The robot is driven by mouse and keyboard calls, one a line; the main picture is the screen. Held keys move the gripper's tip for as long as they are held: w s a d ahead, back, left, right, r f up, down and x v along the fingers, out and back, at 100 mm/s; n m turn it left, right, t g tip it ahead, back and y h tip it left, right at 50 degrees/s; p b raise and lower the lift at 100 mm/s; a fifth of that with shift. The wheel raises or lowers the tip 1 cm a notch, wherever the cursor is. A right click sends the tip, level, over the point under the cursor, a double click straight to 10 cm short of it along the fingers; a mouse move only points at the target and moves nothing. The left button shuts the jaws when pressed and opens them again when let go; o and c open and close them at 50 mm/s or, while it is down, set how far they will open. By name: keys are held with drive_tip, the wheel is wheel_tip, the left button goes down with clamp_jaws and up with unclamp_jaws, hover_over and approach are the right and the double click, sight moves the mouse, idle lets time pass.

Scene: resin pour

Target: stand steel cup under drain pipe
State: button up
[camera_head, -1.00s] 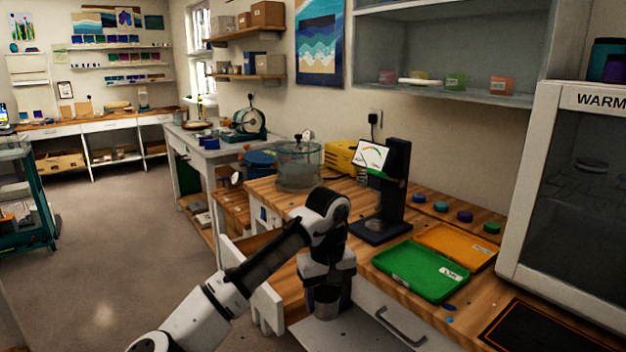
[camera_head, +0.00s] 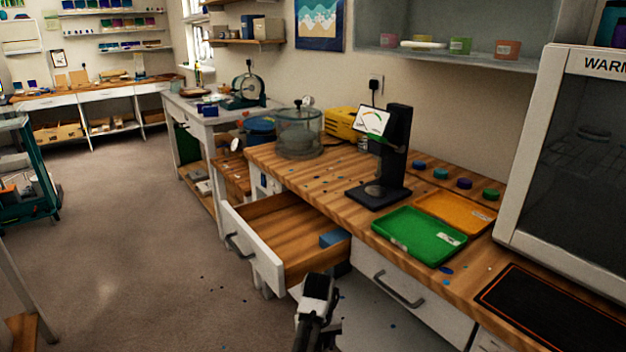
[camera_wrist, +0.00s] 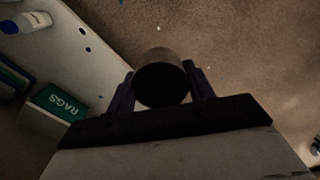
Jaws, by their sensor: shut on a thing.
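The steel cup (camera_wrist: 160,62) is a short grey cylinder with a dark round face toward the camera in the wrist view. My gripper (camera_wrist: 162,88) is shut on it, with one dark finger on each side. Brown speckled floor shows beyond the cup. In the head view only part of my arm (camera_head: 315,300) shows at the bottom, below the open drawer; the cup and fingers are out of sight there. I cannot make out a drain pipe in either view.
An open wooden drawer (camera_head: 262,232) juts from the workbench (camera_head: 325,180). In the wrist view, a pale spotted surface (camera_wrist: 75,55), a green RAGS box (camera_wrist: 55,101) and a white bottle (camera_wrist: 25,22) lie left of the cup. Open floor (camera_head: 130,230) is at left.

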drive_tip(key=s+f+m, duration=0.1)
drive_tip(key=s+f, duration=0.4)
drive_tip(key=f, duration=0.2)
drive_tip(key=s+a+f+m, duration=0.1)
drive_tip(key=s+f, duration=0.4)
drive_tip(key=f, duration=0.2)
drive_tip(key=shift+a+f, duration=0.2)
drive_tip(key=shift+d, duration=0.1)
